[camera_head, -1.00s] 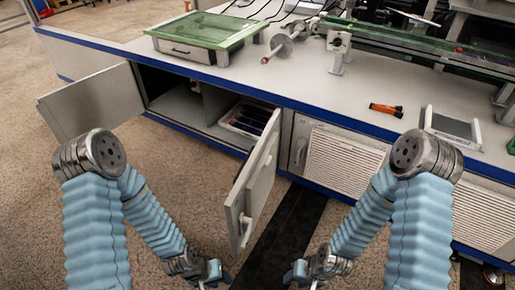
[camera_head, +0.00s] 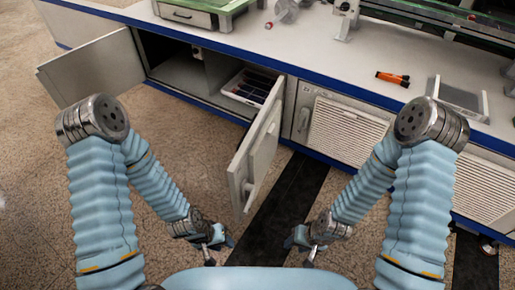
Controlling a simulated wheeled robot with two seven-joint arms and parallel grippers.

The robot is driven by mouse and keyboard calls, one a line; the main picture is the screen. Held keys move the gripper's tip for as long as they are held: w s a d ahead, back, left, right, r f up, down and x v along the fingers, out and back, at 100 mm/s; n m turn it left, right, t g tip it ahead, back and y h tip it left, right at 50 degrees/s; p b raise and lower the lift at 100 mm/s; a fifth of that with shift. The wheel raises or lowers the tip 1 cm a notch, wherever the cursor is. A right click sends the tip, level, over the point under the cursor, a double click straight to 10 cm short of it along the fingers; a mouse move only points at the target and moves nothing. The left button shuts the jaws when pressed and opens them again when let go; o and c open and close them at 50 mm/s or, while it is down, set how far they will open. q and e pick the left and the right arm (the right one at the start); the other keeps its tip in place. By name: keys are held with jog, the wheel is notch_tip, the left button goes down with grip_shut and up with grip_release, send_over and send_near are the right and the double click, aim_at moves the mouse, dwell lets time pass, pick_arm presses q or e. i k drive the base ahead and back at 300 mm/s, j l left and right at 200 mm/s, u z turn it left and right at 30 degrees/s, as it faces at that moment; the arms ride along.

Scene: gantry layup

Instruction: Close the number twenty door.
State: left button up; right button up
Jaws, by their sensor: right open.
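A cabinet under the bench stands open with two swung-out doors. The right-hand door (camera_head: 258,152) stands out toward me, its handle near its free edge. The left-hand door (camera_head: 93,68) is swung wide to the left. I cannot read a number on either door, so I cannot tell which is number twenty. My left gripper (camera_head: 217,249) is open and empty, low over the floor, just left of the right-hand door's lower end. My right gripper (camera_head: 301,250) is open and empty, to the right of that door. Neither touches a door.
A tray with dark items (camera_head: 248,88) sits inside the open cabinet. Closed louvred cabinets (camera_head: 345,130) stand to the right. The bench top (camera_head: 315,55) carries an orange tool (camera_head: 393,78) and a grey frame (camera_head: 458,98). A dark floor strip (camera_head: 285,200) runs between my grippers.

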aim_at(111, 63)
jog(key=i+j+z, duration=0.1)
jog(key=j+z, duration=0.25)
jog(key=j, duration=0.25)
jog(key=j+z, duration=0.35)
jog(key=j, duration=0.25)
jog(key=k+j+z, duration=0.1)
jog(key=j+z, duration=0.25)
jog(key=j, duration=1.1)
